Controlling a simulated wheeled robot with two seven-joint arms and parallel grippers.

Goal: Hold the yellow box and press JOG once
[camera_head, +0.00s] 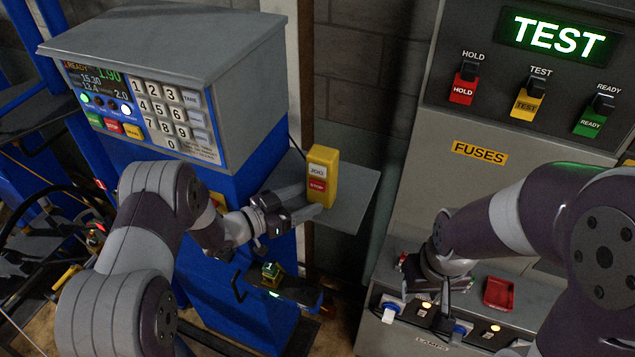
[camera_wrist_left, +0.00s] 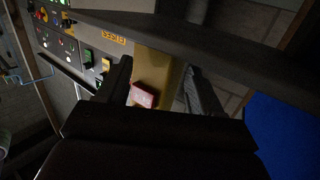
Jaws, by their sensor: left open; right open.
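The yellow box (camera_head: 322,160) stands upright on a grey side shelf. Its front has a white JOG button (camera_head: 317,171) above a red STOP button (camera_head: 317,185). My left gripper (camera_head: 311,199) is open at the box's lower part, with its fingers reaching toward it from the left. In the left wrist view, the yellow box (camera_wrist_left: 158,70) shows between the two open fingers, with the red button (camera_wrist_left: 143,95) on its face. Contact with the fingers cannot be told. My right gripper (camera_head: 425,300) is open and points down over the lower right panel, away from the box.
The grey shelf (camera_head: 352,190) juts from a blue scale cabinet with a keypad head (camera_head: 170,110). A grey machine with a green TEST display (camera_head: 558,35) and switches stands right. A red tray (camera_head: 499,293) lies on its ledge. Space between box and right machine is clear.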

